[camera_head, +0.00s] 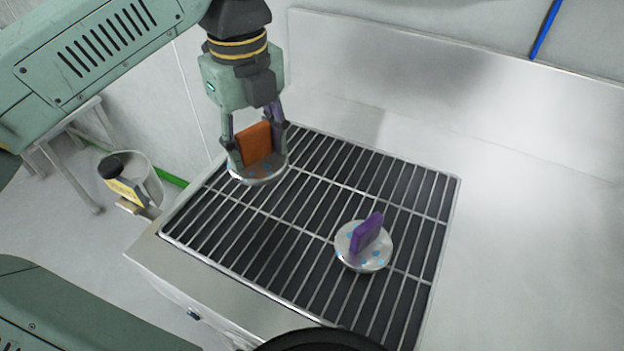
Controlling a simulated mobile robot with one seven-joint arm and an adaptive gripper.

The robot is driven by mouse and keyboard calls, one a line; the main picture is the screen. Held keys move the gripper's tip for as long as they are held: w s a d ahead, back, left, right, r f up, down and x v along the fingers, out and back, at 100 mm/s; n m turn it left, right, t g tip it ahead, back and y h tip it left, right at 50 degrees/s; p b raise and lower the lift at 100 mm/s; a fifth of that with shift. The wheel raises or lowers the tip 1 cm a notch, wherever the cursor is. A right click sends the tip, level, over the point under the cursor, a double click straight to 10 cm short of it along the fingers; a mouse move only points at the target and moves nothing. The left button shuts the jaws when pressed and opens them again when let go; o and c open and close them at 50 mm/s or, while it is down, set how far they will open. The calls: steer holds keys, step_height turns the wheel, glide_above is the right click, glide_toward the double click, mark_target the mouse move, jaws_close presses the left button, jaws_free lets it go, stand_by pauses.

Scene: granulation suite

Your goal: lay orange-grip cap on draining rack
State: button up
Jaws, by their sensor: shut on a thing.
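My gripper (255,150) is shut on the orange grip of a round, pale cap with blue spots. The orange-grip cap (258,175) hangs upright below the fingers, over the far left part of the draining rack. The draining rack (300,262) is a grid of metal bars over a dark recess. I cannot tell whether the cap's underside touches the bars. A second cap with a purple grip (364,246) sits on the rack at the right of centre, with its grip upward.
A steel counter (520,240) with a raised back wall surrounds the rack. The bars between the two caps and along the front left are bare.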

mark_target(258, 160)
steer(key=f+b, duration=0.1)
steer(key=f, duration=0.2)
steer(key=f+b, duration=0.1)
steer(key=shift+s+f+b, duration=0.25)
steer(key=shift+f+b, duration=0.05)
steer(key=shift+b, duration=0.05)
steer(key=shift+f+b, duration=1.4)
steer(key=shift+f, duration=1.25)
steer(key=shift+f, duration=0.1)
steer(key=shift+f, duration=0.15)
steer(key=o, duration=1.4)
steer(key=shift+r, duration=0.2)
step_height(258, 160, up, 12)
steer(key=p, duration=0.7)
